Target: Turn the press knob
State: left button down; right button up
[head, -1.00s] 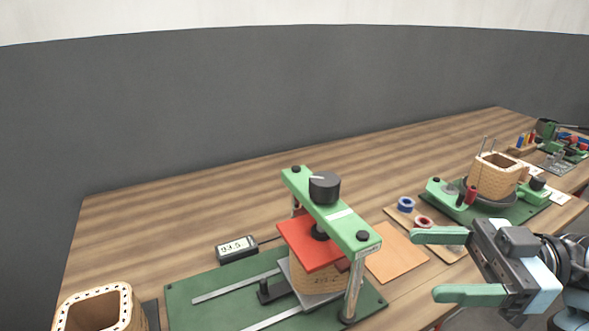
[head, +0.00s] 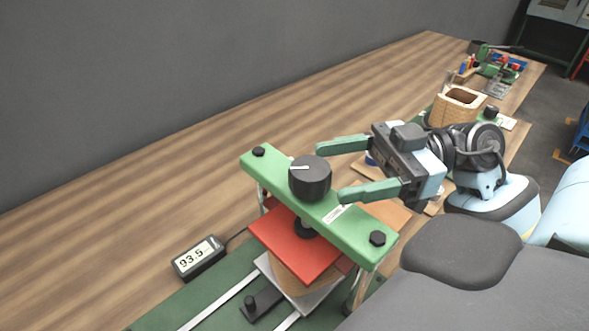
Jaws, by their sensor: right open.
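The press knob (head: 310,178) is a black round knob with a white pointer line, on top of the green crossbar (head: 272,180) of the press. Below the bar, a red plate (head: 296,248) rests on a tan coil block (head: 300,285), mostly hidden. My right gripper (head: 330,170) is open, its two green fingers pointing left toward the knob. One fingertip is just behind the knob and the other just in front of it on the right. I cannot tell whether either touches it. My left gripper is not in view.
A small display (head: 198,257) reading 93.5 stands left of the press, on the wooden table. The press stands on a green base (head: 165,318) with rails. Behind my right arm are a wooden coil block (head: 459,106) and several tools. The table's left and back areas are clear.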

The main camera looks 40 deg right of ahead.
aim_at(289, 178)
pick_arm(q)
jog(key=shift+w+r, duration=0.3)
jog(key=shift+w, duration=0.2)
pick_arm(e)
jog(key=shift+x, duration=3.4)
jog(key=shift+c, duration=0.5)
